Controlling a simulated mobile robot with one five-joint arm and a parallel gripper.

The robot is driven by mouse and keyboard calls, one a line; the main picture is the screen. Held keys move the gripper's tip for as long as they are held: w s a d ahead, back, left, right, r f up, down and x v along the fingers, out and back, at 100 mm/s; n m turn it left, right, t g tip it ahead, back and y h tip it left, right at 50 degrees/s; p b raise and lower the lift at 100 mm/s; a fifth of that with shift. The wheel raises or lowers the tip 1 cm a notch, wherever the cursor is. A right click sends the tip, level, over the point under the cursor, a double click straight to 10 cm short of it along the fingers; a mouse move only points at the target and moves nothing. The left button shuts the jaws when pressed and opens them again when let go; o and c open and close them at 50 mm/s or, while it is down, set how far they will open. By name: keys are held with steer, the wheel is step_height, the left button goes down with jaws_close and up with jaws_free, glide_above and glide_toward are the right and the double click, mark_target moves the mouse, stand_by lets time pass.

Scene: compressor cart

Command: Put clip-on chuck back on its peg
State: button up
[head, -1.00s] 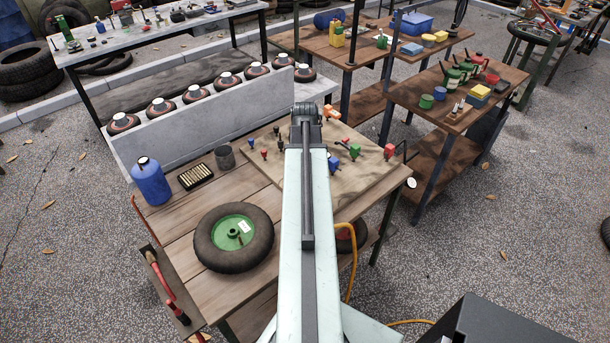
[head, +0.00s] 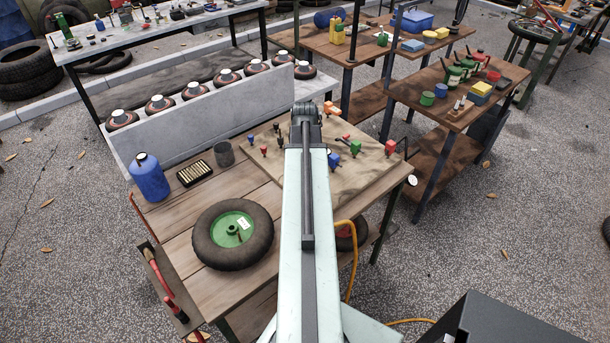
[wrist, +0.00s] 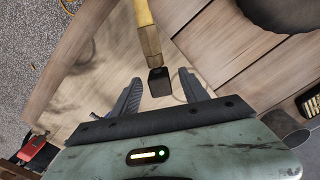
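A yellow bar with a black end (wrist: 158,82) reaches down from the top edge of the wrist view, between my fingers. I cannot tell for certain whether it is the clip-on chuck. My gripper (wrist: 159,77) is open, with a narrow gap between each finger and the black end. My own arm hides the gripper in the head view. A pale wooden board (head: 370,183) on the cart carries several small coloured fittings, among them a blue one (head: 333,160), a green one (head: 355,147) and a red one (head: 390,147). An orange piece (head: 331,109) shows just right of my arm's end. I cannot make out the chuck's peg.
A tyre with a green hub (head: 206,240) lies on the cart's left half. Behind it stand a blue bottle (head: 148,181), an ammo-like tray (head: 195,173) and a grey cup (head: 224,153). A yellow hose (head: 354,255) hangs at the front. A low grey wall (head: 215,103) stands behind.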

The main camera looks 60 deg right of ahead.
step_height(320, 180, up, 8)
steer(key=p, duration=0.8)
steer(key=shift+f, duration=0.1)
stand_by(0.3)
steer(key=w+a+n, duration=0.6)
steer(key=w+a, duration=1.3)
steer(key=a, duration=0.3)
steer(key=w+a+n, duration=0.3)
steer(key=a, duration=2.4)
steer(key=shift+a+n, duration=0.15)
steer(key=shift+n, duration=0.25)
